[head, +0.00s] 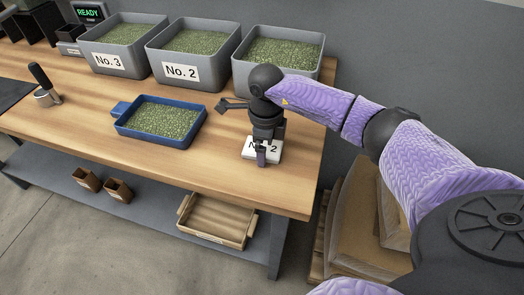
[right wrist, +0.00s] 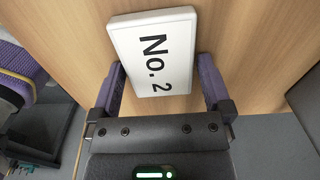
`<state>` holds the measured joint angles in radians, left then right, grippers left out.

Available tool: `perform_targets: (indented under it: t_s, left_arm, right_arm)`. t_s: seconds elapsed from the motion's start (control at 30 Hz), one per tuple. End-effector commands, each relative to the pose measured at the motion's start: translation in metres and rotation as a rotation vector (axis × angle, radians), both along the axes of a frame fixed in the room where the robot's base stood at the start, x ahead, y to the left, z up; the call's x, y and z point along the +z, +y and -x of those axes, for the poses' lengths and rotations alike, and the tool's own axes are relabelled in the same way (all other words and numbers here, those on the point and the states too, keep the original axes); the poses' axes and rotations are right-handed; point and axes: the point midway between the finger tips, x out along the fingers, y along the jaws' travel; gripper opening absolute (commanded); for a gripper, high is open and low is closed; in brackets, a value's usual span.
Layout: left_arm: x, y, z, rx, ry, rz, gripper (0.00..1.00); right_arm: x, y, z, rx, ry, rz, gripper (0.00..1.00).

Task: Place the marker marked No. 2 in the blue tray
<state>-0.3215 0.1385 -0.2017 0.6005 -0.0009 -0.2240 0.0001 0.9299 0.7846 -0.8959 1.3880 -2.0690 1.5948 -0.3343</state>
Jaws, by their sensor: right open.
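The white marker reading "No. 2" (right wrist: 152,52) lies on the wooden table near its right end. It also shows in the head view (head: 250,148), partly covered by my gripper. My right gripper (head: 262,158) is over the marker, pointing down. In the right wrist view its open fingers (right wrist: 161,62) stand either side of the marker's near end, with a small gap visible at the right finger. The blue tray (head: 150,138), filled with green beans, sits on the table left of the gripper. My left gripper is not in view.
Grey bins labelled No. 3 (head: 107,62) and No. 2 (head: 181,71), plus a third grey bin (head: 241,80) with its front partly hidden, stand along the back, holding green beans. A black-handled scoop (head: 47,97) lies at left. Table between tray and marker is clear.

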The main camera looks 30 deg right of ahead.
Motion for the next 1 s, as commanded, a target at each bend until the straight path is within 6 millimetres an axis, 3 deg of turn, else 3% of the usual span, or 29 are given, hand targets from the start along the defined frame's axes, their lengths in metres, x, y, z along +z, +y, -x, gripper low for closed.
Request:
perform_targets:
  t_s: [0.13, 0.5, 0.67, 0.73, 1.0]
  left_arm:
    - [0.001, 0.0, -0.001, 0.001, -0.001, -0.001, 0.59]
    - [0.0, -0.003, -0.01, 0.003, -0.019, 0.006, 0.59]
    - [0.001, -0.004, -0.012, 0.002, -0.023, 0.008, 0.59]
    - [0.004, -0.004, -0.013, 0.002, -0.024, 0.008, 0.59]
    - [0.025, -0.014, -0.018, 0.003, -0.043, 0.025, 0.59]
  right_arm:
    - [0.002, 0.0, 0.0, 0.0, -0.002, -0.001, 0.98]
    - [0.002, 0.0, 0.0, 0.0, -0.001, -0.001, 0.21]
    - [0.004, 0.0, 0.0, 0.0, -0.003, -0.001, 0.2]
    - [0.013, 0.0, -0.001, 0.001, -0.004, -0.001, 0.2]
    - [0.084, 0.0, -0.001, 0.002, -0.007, -0.001, 0.2]
